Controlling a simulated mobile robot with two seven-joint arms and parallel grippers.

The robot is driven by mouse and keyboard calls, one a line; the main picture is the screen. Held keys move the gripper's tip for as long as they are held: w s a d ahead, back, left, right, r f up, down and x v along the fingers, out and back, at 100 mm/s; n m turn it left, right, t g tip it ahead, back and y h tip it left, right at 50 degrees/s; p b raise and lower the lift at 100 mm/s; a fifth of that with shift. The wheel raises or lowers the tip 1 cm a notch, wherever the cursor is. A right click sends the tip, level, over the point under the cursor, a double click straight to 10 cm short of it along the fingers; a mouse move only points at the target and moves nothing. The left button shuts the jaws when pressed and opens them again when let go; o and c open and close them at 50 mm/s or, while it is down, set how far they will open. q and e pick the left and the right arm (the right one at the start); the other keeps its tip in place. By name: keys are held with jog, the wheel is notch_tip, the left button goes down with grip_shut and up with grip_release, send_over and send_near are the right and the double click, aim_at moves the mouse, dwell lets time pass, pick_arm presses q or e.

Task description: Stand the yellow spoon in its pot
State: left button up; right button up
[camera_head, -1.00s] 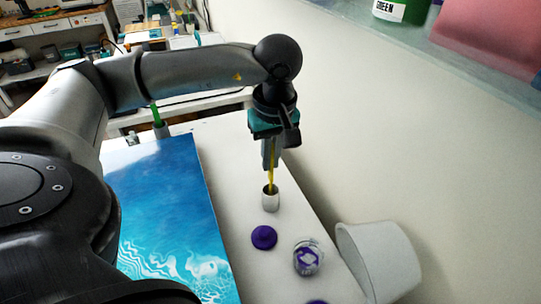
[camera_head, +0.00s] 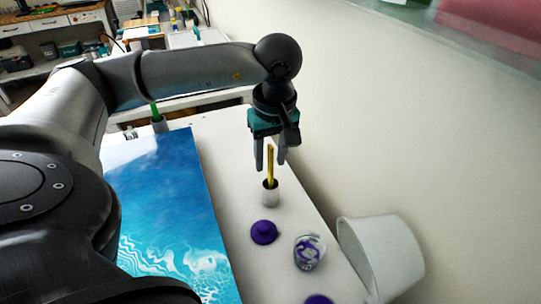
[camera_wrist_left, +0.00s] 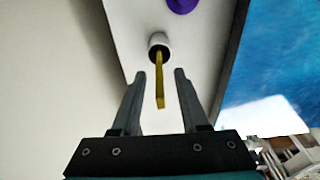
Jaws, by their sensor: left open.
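The yellow spoon (camera_head: 270,166) stands in a small white pot (camera_head: 271,196) on the white table, its handle sticking up out of the dark opening. My left gripper (camera_head: 270,168) is open above the pot, with its fingers apart on either side of the handle's upper part. In the left wrist view the spoon (camera_wrist_left: 159,82) rises from the pot (camera_wrist_left: 159,41) between the fingertips (camera_wrist_left: 156,74), with a gap on each side. The spoon's lower end is hidden inside the pot. My right gripper is not in view.
A purple lid (camera_head: 264,232) and a clear cup with purple contents (camera_head: 308,252) stand in front of the pot. A white bin (camera_head: 380,258) is at the right by the wall. A blue wave panel (camera_head: 170,200) lies left. A green-handled tool stands in a grey pot (camera_head: 159,123) behind.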

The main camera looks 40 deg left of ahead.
pick_arm(q)
jog(key=shift+r, duration=0.1)
notch_tip(320, 180, up, 15)
jog(key=d+p, duration=0.1)
jog(key=p, duration=0.2)
jog(key=shift+s+d+p, duration=0.3)
jog(key=shift+s, duration=0.15)
